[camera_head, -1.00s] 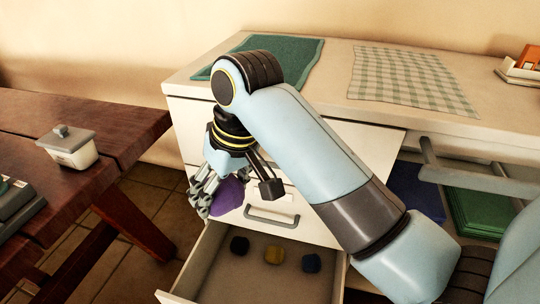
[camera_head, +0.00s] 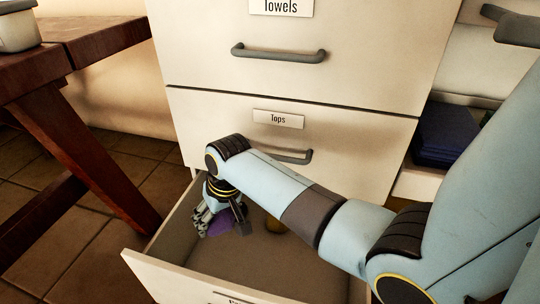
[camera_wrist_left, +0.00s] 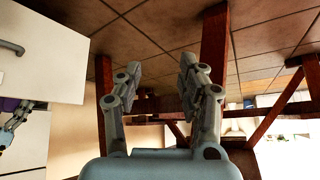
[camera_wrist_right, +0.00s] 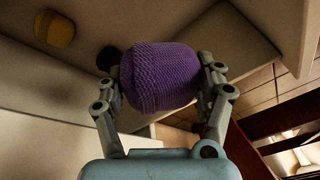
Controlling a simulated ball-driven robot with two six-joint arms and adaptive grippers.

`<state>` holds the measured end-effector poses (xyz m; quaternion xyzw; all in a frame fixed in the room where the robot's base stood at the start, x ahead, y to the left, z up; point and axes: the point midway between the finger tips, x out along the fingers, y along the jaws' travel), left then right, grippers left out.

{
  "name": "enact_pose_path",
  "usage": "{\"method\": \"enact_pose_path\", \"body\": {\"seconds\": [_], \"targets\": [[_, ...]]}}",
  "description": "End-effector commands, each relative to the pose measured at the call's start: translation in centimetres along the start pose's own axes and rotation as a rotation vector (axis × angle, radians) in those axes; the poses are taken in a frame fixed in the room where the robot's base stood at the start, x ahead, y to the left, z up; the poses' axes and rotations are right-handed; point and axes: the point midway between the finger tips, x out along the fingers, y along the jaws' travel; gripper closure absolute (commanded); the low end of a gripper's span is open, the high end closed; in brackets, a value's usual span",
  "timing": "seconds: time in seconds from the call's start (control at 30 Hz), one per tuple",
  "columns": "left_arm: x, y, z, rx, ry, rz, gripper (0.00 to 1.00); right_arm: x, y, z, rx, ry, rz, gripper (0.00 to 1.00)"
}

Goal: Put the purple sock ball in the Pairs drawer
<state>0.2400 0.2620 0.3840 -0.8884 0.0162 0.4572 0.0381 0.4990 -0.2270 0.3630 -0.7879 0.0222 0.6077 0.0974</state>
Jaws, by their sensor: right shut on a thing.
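The purple sock ball (camera_head: 219,226) is a knitted ball, large in the right wrist view (camera_wrist_right: 160,76). My right gripper (camera_head: 222,214) is shut on it, with a finger on each side. It holds the ball low, inside the left part of the open bottom drawer (camera_head: 275,268); whether the ball touches the floor is unclear. The drawer's front label is cut off at the frame's bottom edge. My left gripper (camera_wrist_left: 158,82) is open and empty in the left wrist view, pointing toward the tiled floor and the wooden table.
A yellow sock ball (camera_head: 274,224), partly behind my right arm, and a dark one (camera_wrist_right: 108,57) lie in the drawer. Closed Tops (camera_head: 277,119) and Towels (camera_head: 279,52) drawers are above. A wooden table (camera_head: 85,150) stands left. The drawer's front part is clear.

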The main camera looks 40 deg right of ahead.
Motion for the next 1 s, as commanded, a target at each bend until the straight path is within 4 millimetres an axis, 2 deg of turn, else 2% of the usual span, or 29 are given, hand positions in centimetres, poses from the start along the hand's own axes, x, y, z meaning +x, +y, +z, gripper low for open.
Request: {"method": "enact_pose_path", "body": {"seconds": [0.03,0.1,0.23,0.33,0.5,0.67,0.83,1.0], "targets": [[0.8,0.2,0.7,0.001,0.001,0.003,0.60,3.5,0.7,1.4,0.007,-0.015,0.005,0.61],[0.7,0.4,0.1,0.001,0.017,0.006,0.60,5.9,1.2,1.9,0.015,-0.013,0.007,0.61],[0.4,0.6,-0.9,0.001,0.041,0.009,0.60,9.1,1.9,2.8,0.026,-0.007,0.010,0.61],[0.2,0.7,-1.5,0.001,0.054,0.011,0.60,10.5,2.2,3.0,0.031,-0.001,0.011,0.61],[-0.1,0.8,-2.1,0.001,0.065,0.011,0.60,11.1,2.3,3.0,0.034,0.005,0.011,0.61],[0.5,0.9,-1.4,0.002,0.111,0.010,0.60,11.9,2.4,3.3,0.034,0.004,0.011,0.61],[1.2,1.2,0.0,0.007,0.247,0.008,0.60,14.0,2.7,4.0,0.034,-0.001,0.012,0.61],[1.0,1.5,-0.5,0.019,0.434,0.009,0.60,15.9,3.0,4.5,0.034,-0.001,0.012,0.61]]}}
